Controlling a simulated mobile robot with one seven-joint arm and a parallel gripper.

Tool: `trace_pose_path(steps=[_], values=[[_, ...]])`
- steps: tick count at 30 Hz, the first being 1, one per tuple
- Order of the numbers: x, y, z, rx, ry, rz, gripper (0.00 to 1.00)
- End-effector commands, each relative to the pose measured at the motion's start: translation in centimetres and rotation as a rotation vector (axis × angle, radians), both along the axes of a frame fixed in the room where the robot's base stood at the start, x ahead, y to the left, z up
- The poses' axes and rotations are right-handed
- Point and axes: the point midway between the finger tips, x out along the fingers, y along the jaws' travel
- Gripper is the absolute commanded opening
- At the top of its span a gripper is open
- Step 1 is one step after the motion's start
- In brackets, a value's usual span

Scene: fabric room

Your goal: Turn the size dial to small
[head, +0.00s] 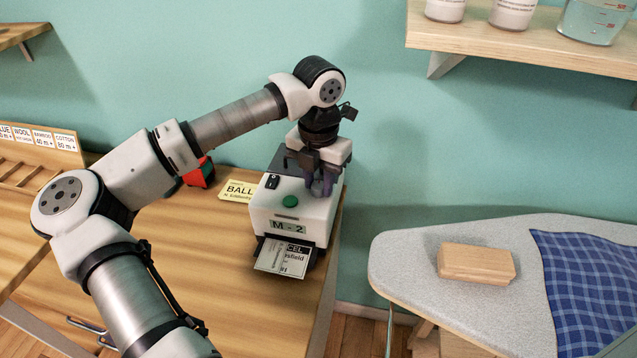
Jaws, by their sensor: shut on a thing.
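A white label machine (284,215) with a dark top stands at the right end of the wooden table. Its front shows a green button (290,201), a black switch (272,181) and a display (288,227) reading "M - 2". My gripper (321,186) points down at the right part of the machine's top and is shut on the size dial. The dial is mostly hidden by the fingers, so its setting cannot be read from it. A printed label (283,259) sticks out of the slot at the machine's front.
A yellow card (238,191) and a red and black object (200,172) lie left of the machine. An ironing board (420,270) with a wooden block (476,264) and blue checked cloth (585,275) stands at right. A shelf (500,38) is above it.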

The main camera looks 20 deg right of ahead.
Motion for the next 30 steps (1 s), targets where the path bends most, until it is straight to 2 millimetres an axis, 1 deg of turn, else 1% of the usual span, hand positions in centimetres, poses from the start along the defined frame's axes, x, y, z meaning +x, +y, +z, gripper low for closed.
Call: trace_pose_path(steps=[1, 3, 18, 24, 30], values=[[0.07, -0.01, -0.39, 0.0, -0.004, 0.031, 0.06], [0.08, -0.01, -0.45, -0.001, -0.005, 0.083, 0.06], [0.08, -0.03, -0.28, -0.001, -0.006, 0.493, 0.06], [0.07, -0.03, -0.16, -0.002, -0.004, 0.605, 0.06], [0.06, -0.04, -0.04, -0.002, -0.004, 0.668, 0.06]])
